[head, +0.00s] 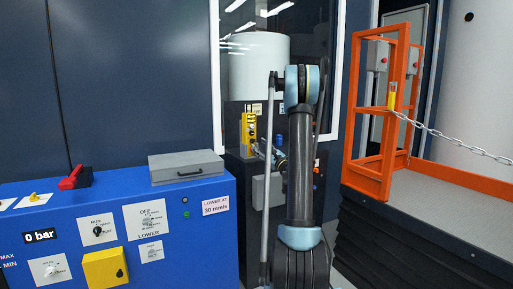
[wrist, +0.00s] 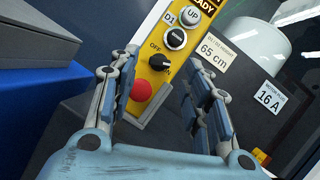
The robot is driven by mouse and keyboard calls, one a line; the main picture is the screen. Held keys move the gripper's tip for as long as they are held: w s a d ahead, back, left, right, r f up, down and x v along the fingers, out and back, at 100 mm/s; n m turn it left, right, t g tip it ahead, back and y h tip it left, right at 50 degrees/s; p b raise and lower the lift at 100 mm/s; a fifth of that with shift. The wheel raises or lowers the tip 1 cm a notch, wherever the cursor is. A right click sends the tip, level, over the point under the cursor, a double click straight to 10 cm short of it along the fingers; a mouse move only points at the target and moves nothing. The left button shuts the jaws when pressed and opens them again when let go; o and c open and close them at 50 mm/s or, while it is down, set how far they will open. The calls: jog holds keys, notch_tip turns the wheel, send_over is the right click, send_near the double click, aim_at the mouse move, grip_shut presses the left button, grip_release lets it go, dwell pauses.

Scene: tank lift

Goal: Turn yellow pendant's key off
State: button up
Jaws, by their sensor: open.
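The yellow pendant (wrist: 150,78) shows tilted in the wrist view, and upright in the head view (head: 249,128) in front of the window. Its black key switch (wrist: 160,62) has an OFF label at its upper left; its exact turn is too small to tell. A red stop button (wrist: 141,90) sits below the key, and UP (wrist: 191,16) and a second round button (wrist: 175,38) sit above. My gripper (wrist: 164,66) is open and empty, its fingers on both sides of the pendant's key area.
A blue control cabinet (head: 120,225) with a grey case (head: 187,166) on top stands left. An orange gate (head: 375,150) with a chain (head: 450,138) and platform (head: 440,200) stands right. A dark box with signs (wrist: 255,85) lies right of the pendant.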

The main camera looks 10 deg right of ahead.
jog(key=v, duration=0.8)
jog(key=shift+s, duration=0.1)
